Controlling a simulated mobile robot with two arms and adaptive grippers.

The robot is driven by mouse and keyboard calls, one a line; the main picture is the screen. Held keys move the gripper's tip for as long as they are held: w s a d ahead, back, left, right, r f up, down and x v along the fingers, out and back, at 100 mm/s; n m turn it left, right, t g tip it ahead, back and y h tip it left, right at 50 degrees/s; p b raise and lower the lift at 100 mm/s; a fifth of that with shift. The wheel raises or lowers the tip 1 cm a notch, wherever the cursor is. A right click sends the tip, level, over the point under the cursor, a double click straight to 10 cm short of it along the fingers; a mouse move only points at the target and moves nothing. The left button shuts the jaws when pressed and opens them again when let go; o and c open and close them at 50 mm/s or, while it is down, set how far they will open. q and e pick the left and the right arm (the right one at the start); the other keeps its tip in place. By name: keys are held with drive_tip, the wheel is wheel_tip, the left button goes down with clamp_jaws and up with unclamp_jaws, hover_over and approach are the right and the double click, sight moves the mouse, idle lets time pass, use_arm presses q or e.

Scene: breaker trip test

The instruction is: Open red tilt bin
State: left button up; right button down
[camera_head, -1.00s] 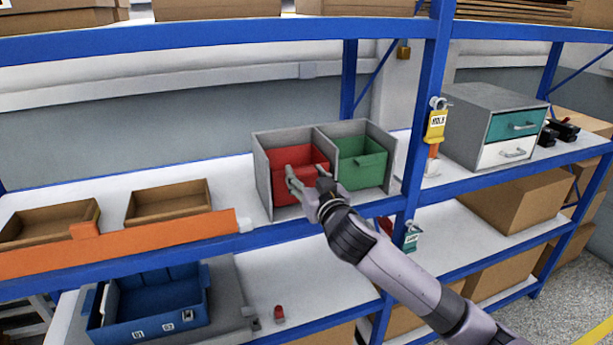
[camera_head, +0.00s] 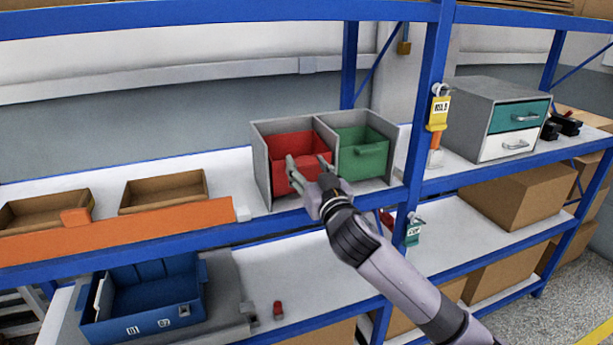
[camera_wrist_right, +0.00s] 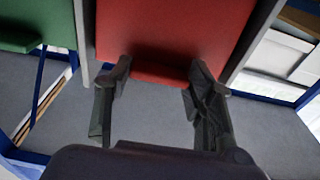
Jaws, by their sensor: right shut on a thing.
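The red tilt bin (camera_head: 313,147) sits in the left compartment of a grey two-bin housing (camera_head: 262,168) on the upper shelf. It looks upright or nearly so; any small tilt is hard to tell. My right gripper (camera_head: 308,167) is at its front and partly covers it. In the right wrist view, the gripper (camera_wrist_right: 160,74) has one finger on each side of the lower edge of the red bin (camera_wrist_right: 175,30), shut on its handle, which shows poorly. My left gripper is not in view.
A green bin (camera_head: 363,155) fills the right compartment. A blue post (camera_head: 424,120) with a yellow tag stands just right of the housing. An orange bar (camera_head: 150,228) and shallow brown trays lie left. A blue tray (camera_head: 150,290) is on the lower shelf.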

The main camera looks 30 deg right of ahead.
drive_tip(key=shift+t, duration=0.9)
drive_tip(key=s+f+b, duration=0.1)
drive_tip(key=b, duration=0.1)
drive_tip(key=s+f+b, duration=0.2)
drive_tip(key=b, duration=0.1)
drive_tip(key=shift+s+a, duration=0.1)
drive_tip(key=shift+a, duration=0.3)
drive_tip(key=shift+s+f, duration=0.1)
drive_tip(key=c, duration=1.2)
unclamp_jaws()
drive_tip(key=shift+o, duration=2.4)
drive_tip(key=shift+r+h, duration=0.25)
drive_tip(key=shift+h, duration=0.05)
